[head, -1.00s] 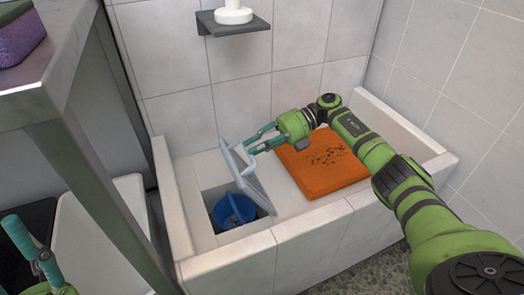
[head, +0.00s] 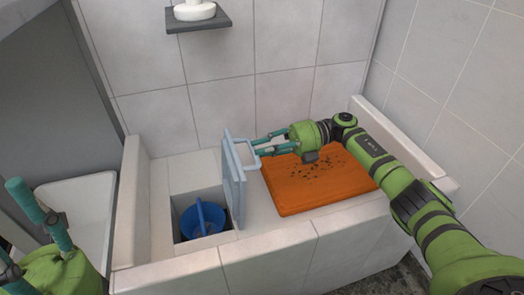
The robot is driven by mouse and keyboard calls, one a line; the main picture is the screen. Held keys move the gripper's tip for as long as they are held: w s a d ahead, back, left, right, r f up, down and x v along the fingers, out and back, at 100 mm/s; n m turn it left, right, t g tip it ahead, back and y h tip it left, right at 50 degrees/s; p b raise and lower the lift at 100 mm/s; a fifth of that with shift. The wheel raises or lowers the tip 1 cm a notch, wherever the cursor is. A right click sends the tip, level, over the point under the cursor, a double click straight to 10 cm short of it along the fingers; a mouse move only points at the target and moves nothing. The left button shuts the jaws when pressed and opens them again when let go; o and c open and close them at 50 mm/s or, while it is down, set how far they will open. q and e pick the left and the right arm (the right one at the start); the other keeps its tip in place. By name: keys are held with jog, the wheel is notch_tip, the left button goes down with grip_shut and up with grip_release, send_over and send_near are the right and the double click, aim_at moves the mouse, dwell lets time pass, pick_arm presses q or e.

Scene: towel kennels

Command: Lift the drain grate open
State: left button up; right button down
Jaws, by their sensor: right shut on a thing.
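The drain grate (head: 234,180) is a pale grey-blue panel standing about upright at the right edge of a square drain opening (head: 182,182). A blue basket-like part with a handle (head: 203,217) sits down inside the opening. My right gripper (head: 262,148) is shut on the grate's handle, on the grate's right side. My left gripper (head: 38,212) is at the lower left, away from the grate, with its fingers apart and nothing between them.
A white tub (head: 85,205) stands at left. A dark wall shelf (head: 198,22) holds a white object.

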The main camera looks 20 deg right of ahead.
jog(key=shift+s+d+f, duration=0.15)
jog(key=shift+f, duration=0.65)
jog(key=c, duration=1.1)
grip_release()
jog(key=shift+f, duration=0.1)
jog(key=d+r, duration=0.1)
jog(key=d, duration=0.6)
jog(key=shift+d, duration=0.2)
